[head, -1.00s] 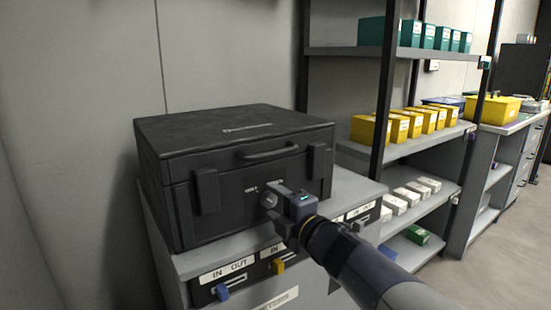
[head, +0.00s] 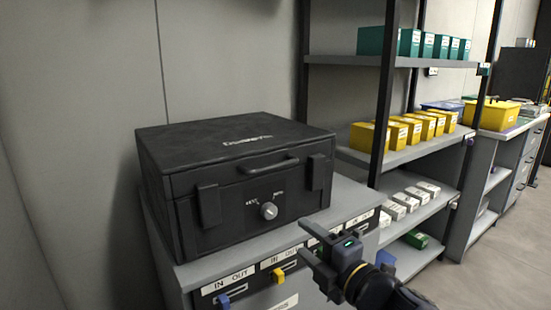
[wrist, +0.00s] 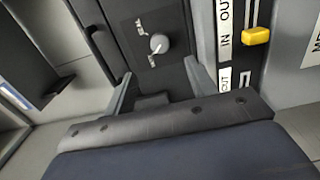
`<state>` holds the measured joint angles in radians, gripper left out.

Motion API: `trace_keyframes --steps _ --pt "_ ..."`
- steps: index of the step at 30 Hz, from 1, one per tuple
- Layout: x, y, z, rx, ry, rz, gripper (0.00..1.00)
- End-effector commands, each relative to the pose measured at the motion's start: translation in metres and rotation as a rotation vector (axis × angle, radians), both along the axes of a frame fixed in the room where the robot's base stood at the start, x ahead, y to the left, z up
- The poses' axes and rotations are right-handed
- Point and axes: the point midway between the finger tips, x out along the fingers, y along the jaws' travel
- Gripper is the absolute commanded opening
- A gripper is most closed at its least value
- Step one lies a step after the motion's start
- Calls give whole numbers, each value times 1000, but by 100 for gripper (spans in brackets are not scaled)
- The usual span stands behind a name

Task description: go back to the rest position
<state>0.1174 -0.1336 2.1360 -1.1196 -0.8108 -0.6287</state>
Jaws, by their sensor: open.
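My gripper (head: 314,258) is open and empty in the head view, in front of and to the lower right of the black case. The black case (head: 238,150) sits closed on a grey cabinet top (head: 350,200), with a handle and two latches on its front. A round grey knob (head: 269,211) sits on the case's front panel, apart from the fingers. In the wrist view the knob (wrist: 159,43) shows beyond the two spread fingers (wrist: 160,88), with nothing between them.
Below the case, the cabinet has IN/OUT labels with a blue slider (head: 223,300) and a yellow slider (head: 278,276). A shelf rack (head: 384,100) with yellow boxes (head: 401,131), green boxes and white boxes stands to the right. Open floor (head: 500,260) lies at the lower right.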

Motion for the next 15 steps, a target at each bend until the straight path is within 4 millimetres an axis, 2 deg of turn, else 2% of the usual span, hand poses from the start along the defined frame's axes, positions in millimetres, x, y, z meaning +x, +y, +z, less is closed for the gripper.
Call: trace_keyframes --steps 15 --pt "81 55 -3 1 -1 4 54"
